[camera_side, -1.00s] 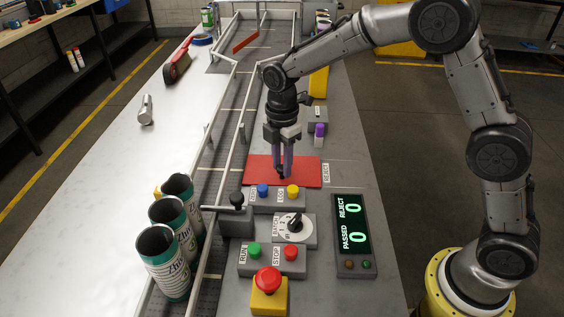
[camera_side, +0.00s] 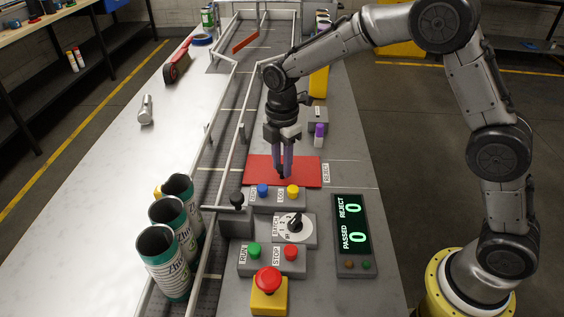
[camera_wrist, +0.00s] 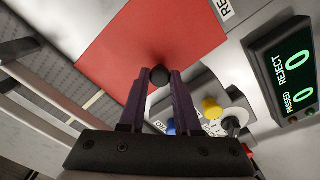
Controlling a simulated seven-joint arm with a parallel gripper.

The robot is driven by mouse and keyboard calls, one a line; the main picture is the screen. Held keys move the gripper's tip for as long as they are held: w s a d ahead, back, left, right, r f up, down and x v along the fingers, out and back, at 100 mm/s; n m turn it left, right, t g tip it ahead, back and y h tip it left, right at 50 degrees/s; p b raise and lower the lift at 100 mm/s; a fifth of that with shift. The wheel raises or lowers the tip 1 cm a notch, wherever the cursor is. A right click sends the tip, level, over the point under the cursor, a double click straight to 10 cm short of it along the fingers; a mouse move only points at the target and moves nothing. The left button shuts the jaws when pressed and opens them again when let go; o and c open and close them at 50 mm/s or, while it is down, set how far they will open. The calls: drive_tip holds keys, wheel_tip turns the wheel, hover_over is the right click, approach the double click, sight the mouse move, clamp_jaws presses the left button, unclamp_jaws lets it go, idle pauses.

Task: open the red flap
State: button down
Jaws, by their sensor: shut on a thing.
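The red flap (camera_side: 306,171) lies flat in the tabletop, right of the conveyor rails, with a REJECT label at its right edge. It also fills the upper middle of the wrist view (camera_wrist: 150,40). My gripper (camera_side: 283,175) points down over the flap's near edge. In the wrist view my gripper (camera_wrist: 160,76) has its two purple fingers shut on a round black knob (camera_wrist: 160,76) at that edge. The knob is mostly hidden by the fingers in the side view.
Just in front are blue (camera_side: 263,190) and yellow (camera_side: 292,191) buttons, a dial (camera_side: 294,226), green and red buttons, and a red emergency stop (camera_side: 267,280). A counter display (camera_side: 353,234) reads 0 and 0.

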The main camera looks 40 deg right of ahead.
drive_tip(key=shift+w+r, duration=0.1)
drive_tip(key=shift+r, duration=0.1)
drive_tip(key=shift+w+d+r+g+y, duration=0.25)
drive_tip(key=shift+r+g+y, duration=0.15)
drive_tip(key=shift+y, duration=0.05)
drive_tip(key=shift+w+d+r+g+y, duration=0.25)
drive_tip(key=shift+r+g+y, duration=0.1)
drive_tip(key=shift+g+y, duration=0.1)
drive_tip(key=shift+w+d+r+g+y, duration=0.6)
drive_tip(key=shift+r+g+y, duration=0.1)
drive_tip(key=shift+g+y, duration=0.2)
drive_tip(key=shift+w+d+r+g+y, duration=0.45)
drive_tip(key=shift+w+d+g+y, duration=0.15)
drive_tip(key=shift+g+y, duration=0.2)
drive_tip(key=shift+w+d+r+g+y, duration=0.4)
drive_tip(key=shift+w+d+g+y, duration=0.2)
drive_tip(key=shift+g+y, duration=0.15)
drive_tip(key=c, duration=0.6)
unclamp_jaws()
drive_tip(key=shift+s, duration=0.15)
